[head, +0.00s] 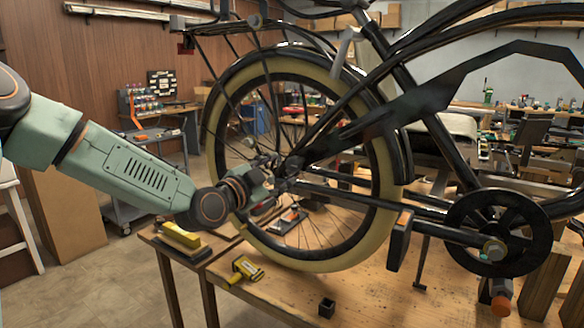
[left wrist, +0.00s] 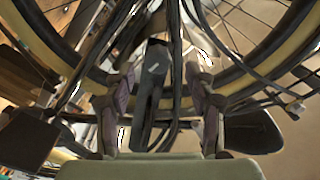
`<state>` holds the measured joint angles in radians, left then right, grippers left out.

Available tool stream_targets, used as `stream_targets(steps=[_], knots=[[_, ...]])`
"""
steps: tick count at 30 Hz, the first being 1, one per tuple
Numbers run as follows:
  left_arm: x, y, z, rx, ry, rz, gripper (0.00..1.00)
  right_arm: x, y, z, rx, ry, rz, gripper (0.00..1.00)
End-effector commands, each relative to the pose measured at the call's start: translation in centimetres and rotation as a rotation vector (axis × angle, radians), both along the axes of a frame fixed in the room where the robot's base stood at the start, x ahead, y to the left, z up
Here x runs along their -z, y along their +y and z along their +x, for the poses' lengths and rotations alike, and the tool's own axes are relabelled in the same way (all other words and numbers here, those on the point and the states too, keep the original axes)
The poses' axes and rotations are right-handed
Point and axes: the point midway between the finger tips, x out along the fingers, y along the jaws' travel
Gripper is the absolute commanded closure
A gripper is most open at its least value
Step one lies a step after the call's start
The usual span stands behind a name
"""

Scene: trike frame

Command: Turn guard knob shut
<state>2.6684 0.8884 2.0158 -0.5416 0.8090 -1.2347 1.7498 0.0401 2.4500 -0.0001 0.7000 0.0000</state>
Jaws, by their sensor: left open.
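The trike frame (head: 400,65) stands over the workbench, its cream-tyred rear wheel (head: 340,256) at the middle of the head view. My left gripper (head: 272,184) is at the wheel's hub, in front of the spokes. In the left wrist view my left gripper (left wrist: 162,82) is open, its two fingers apart on either side of a dark grey upright piece (left wrist: 151,85). I cannot tell whether the fingers touch this piece or whether it is the guard knob. My right gripper is not in view.
The wooden workbench (head: 385,292) holds a yellow tool (head: 246,268) and a small black cube (head: 327,307). A yellow block (head: 181,236) lies on the bench at left. The chainring (head: 528,225), frame tubes and spokes crowd the space right of my left gripper. Open floor lies at left.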

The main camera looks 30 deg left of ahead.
Motion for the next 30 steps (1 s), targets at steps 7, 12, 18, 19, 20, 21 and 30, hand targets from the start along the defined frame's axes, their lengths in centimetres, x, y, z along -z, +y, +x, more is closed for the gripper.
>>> stream_targets(steps=[7, 12, 18, 19, 20, 21, 30], knots=[[0.2, -0.2, 2.6, 0.003, 0.001, 0.006, 0.45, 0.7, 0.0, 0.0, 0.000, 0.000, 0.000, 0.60], [0.1, -0.3, 4.4, 0.002, 0.001, 0.004, 0.45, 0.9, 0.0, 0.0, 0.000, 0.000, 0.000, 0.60], [0.1, -0.4, 5.8, 0.003, 0.000, 0.000, 0.45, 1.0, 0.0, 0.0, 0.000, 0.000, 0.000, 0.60], [0.1, -0.4, 5.9, 0.003, 0.000, -0.001, 0.45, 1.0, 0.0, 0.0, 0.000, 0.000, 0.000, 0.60], [0.0, -0.4, 5.9, 0.003, 0.000, -0.002, 0.45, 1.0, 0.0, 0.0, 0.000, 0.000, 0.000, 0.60], [0.0, -0.4, 6.0, 0.003, 0.000, -0.002, 0.45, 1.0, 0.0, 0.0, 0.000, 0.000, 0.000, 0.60], [0.0, -0.4, 6.0, 0.003, 0.000, -0.003, 0.50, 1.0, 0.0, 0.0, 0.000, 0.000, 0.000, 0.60]])
